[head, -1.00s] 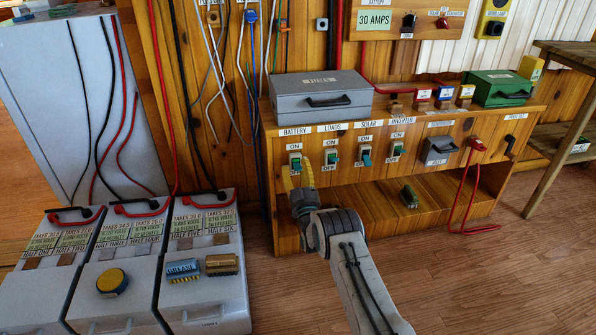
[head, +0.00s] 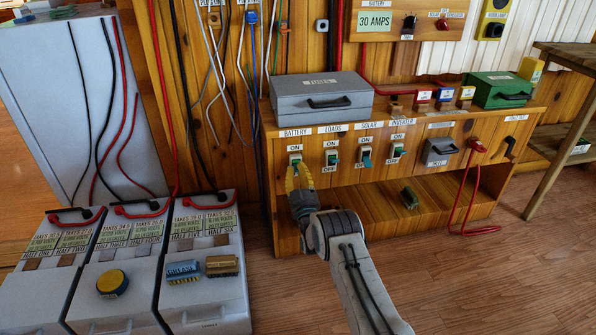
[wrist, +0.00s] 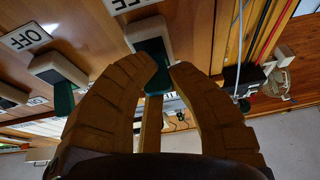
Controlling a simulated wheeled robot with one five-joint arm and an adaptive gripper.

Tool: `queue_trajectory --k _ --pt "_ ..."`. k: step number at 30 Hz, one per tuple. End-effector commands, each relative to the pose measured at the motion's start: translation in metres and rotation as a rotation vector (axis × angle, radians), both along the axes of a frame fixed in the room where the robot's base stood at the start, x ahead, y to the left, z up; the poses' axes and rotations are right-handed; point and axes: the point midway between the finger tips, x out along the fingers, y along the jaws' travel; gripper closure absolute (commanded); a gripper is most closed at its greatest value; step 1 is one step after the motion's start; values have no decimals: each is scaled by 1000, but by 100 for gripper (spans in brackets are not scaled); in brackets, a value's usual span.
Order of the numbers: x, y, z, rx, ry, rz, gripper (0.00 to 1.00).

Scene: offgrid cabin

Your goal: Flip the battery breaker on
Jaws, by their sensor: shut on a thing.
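The battery breaker (head: 295,158) is the leftmost of several pale switches with green levers on the front of the wooden bench. It sits under the BATTERY label, with an ON tag above it. My gripper (head: 296,170) reaches up to it from below and covers its lower part. In the wrist view its yellow-brown fingers (wrist: 168,68) curve together, shut on the breaker's green lever (wrist: 150,48). The lever's end is partly hidden by the fingertips, so I cannot tell its exact angle.
The loads breaker (head: 332,158) is close on the right, then the solar breaker (head: 365,157) and the inverter breaker (head: 397,151). A grey toolbox (head: 320,100) sits on the bench top. Grey battery boxes (head: 205,275) stand on the floor at left.

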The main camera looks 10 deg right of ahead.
Motion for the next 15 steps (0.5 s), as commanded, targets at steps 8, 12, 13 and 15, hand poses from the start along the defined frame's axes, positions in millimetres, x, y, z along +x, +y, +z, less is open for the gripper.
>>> queue_trajectory --k 8,12,13,15 --pt "1 -5 13 0 105 -6 100" --pt "2 -5 18 0 214 -8 100" --pt "2 -5 19 0 236 -8 100" --pt "3 -6 18 0 281 -8 100"
